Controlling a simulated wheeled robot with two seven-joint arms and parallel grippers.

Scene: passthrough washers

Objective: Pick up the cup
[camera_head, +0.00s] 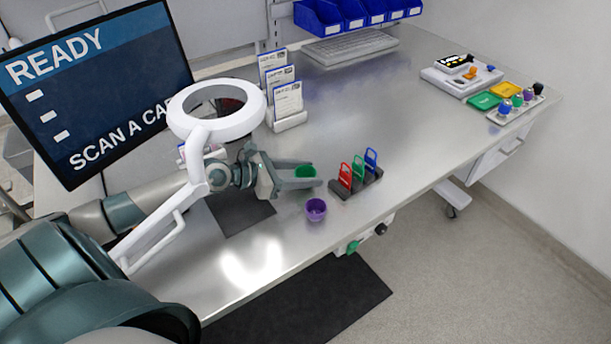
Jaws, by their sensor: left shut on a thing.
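A small green cup (305,171) shows between the fingers of my left gripper (313,177), above or on the grey table (400,120). The near finger hides the cup's lower part. The gripper is shut on the cup; I cannot tell whether the cup touches the tabletop. A small purple cup (316,210) stands upright on the table, a little nearer the front edge and apart from the gripper. My right gripper is not in view.
A dark rack with red, green and blue tags (358,182) stands just right of the cups. A ring lamp (218,126) hangs over my left forearm. A card holder (288,121) and a monitor (95,85) stand behind. The table's middle right is clear.

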